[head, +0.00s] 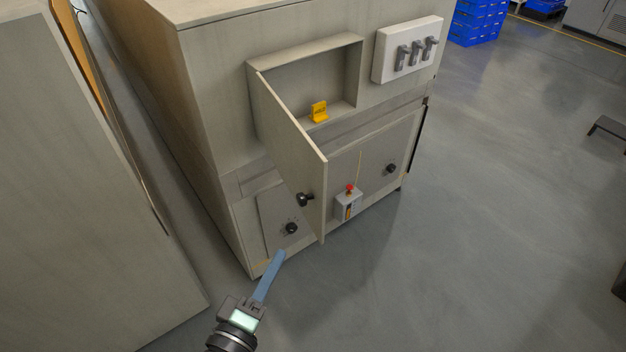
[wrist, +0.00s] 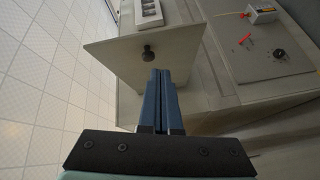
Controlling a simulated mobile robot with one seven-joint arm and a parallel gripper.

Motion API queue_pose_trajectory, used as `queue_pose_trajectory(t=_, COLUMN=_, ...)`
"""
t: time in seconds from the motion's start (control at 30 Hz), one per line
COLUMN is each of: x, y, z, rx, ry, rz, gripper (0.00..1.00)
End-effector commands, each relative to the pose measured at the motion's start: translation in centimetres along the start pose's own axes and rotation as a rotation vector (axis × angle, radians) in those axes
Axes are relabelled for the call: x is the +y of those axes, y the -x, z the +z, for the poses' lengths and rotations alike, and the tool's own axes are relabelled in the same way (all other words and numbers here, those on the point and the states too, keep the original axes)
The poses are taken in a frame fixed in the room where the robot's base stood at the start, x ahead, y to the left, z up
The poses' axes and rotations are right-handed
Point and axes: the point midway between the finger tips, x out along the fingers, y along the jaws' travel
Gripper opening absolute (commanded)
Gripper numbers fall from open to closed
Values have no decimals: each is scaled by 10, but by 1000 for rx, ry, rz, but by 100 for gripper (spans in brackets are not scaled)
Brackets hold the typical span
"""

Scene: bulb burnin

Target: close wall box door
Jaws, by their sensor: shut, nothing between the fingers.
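The wall box (head: 352,72) is a shallow open recess in the front of a pale cabinet. Its door (head: 289,135) is hinged at the left and stands wide open, sticking out from the cabinet. A black knob (head: 305,199) sits near the door's free lower corner. My gripper (head: 281,254) is shut and empty, below and left of the door, apart from it in the head view. In the wrist view the door (wrist: 105,58) and its knob (wrist: 148,53) lie just beyond my blue fingertips (wrist: 161,72); contact cannot be told there.
A yellow piece (head: 319,111) sits inside the box. A white panel with levers (head: 408,50) is to its right. A small box with a red button (head: 348,204) and black knobs (head: 291,228) are lower on the cabinet. Another pale cabinet (head: 80,180) stands left.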

Motion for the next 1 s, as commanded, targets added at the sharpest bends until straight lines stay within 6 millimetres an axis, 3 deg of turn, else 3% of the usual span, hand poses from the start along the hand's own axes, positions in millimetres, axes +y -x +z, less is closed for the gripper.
queue_pose_trajectory(t=0.03, x=15, y=11, z=-3, rx=8, ry=62, rz=0, gripper=0)
queue_pose_trajectory(t=0.2, x=20, y=35, z=0, rx=37, ry=208, rz=22, gripper=0)
queue_pose_trajectory(t=0.47, x=18, y=41, z=2, rx=55, ry=274, rz=39, gripper=0)
queue_pose_trajectory(t=0.67, x=20, y=11, z=1, rx=52, ry=273, rz=40, gripper=0)
queue_pose_trajectory(t=1.0, x=23, y=-61, z=-2, rx=50, ry=271, rz=38, gripper=0)
